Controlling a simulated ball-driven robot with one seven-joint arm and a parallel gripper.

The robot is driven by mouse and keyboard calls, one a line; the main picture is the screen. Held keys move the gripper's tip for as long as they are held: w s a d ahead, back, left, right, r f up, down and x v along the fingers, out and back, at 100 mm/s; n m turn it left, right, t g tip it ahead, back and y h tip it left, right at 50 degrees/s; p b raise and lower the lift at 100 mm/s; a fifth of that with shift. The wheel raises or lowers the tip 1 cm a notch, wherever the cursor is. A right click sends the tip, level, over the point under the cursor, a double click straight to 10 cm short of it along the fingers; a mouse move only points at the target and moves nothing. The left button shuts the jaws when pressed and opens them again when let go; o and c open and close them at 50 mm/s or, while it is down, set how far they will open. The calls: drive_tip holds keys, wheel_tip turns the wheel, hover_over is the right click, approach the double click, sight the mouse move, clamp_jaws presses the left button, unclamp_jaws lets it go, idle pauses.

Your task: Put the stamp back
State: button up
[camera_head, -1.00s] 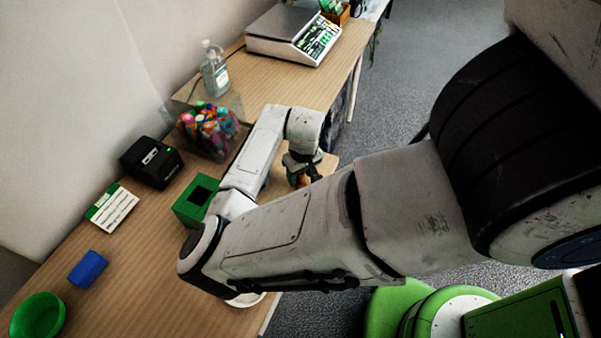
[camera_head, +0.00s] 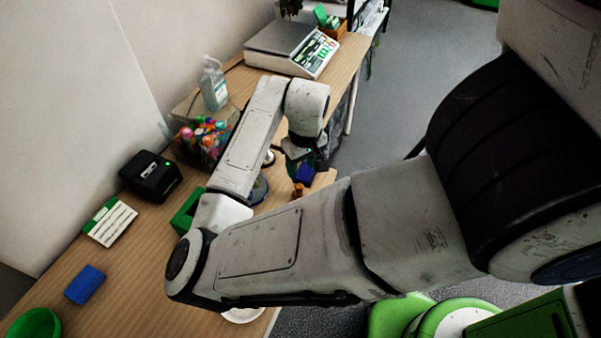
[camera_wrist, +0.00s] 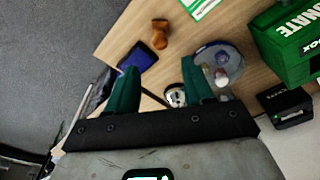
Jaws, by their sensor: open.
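A small orange-brown wooden stamp (camera_head: 298,190) is on the table near its front edge. It also shows in the wrist view (camera_wrist: 160,36), beside the dark-rimmed blue ink pad (camera_wrist: 141,56). I cannot tell whether they touch. The pad shows in the head view (camera_head: 305,173) below my gripper (camera_head: 303,152), which is partly hidden by my wrist. In the wrist view my gripper's (camera_wrist: 158,90) green fingers are wide apart with nothing between them. The stamp and pad lie beyond the fingertips.
A metal bell (camera_wrist: 175,96) and a clear round dish (camera_wrist: 234,60) with small items are near the fingers. A green donation box (camera_wrist: 285,45) and a small black device (camera_wrist: 287,105) stand at the right. A marker bin (camera_head: 203,140) and scale (camera_head: 292,48) stand farther along the table.

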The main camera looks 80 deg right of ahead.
drive_tip(key=w+d+r+n+h, duration=0.3)
drive_tip(key=d+r+h, duration=0.25)
drive_tip(key=r, duration=0.25)
drive_tip(key=w+a+f+n+t+y, duration=0.2)
drive_tip(key=w+a+f+n, duration=0.2)
drive_tip(key=a+f, duration=0.5)
drive_tip(key=s+a+f+y, duration=0.1)
drive_tip(key=s+a+f, duration=0.1)
drive_tip(key=a, duration=0.5)
drive_tip(key=s+a+f+n+g+y, duration=0.1)
drive_tip(key=s+a+f+y, duration=0.1)
drive_tip(key=a, duration=0.4)
drive_tip(key=s+a+f+n+y, duration=0.1)
drive_tip(key=s+a+f, duration=0.2)
drive_tip(key=a, duration=0.4)
drive_tip(key=shift+a+f+g, duration=0.3)
drive_tip(key=shift+a+g, duration=0.05)
drive_tip(key=shift+g, duration=0.05)
drive_tip(key=shift+w, duration=0.1)
